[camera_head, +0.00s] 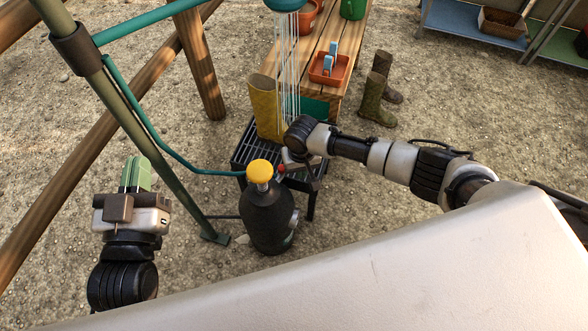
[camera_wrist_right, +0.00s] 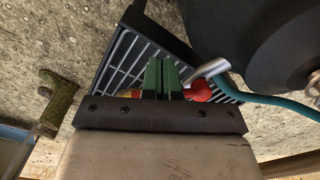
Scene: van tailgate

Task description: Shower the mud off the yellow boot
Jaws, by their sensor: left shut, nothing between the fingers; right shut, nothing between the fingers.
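The yellow boot (camera_head: 264,106) stands upright on a black grate stand (camera_head: 243,157) in the head view, with brownish patches that may be mud. Thin water streams fall from the teal shower head (camera_head: 286,4), passing over or beside the boot's right side; I cannot tell which. A red knob (camera_head: 281,168) on a metal pipe sits by the grate's front; the red part shows in the right wrist view (camera_wrist_right: 202,90). My right gripper (camera_wrist_right: 161,68) is shut and empty, its fingers just beside the red part. My left gripper (camera_head: 137,162) is shut and empty, at left over the gravel.
A dark tank with a yellow cap (camera_head: 260,171) stands in front of the grate. A green post (camera_head: 130,120) and teal hose (camera_head: 140,110) lie between my left gripper and the stand. A wooden bench (camera_head: 320,50) holds an orange tray (camera_head: 329,70); dark boots (camera_head: 373,100) stand right of it.

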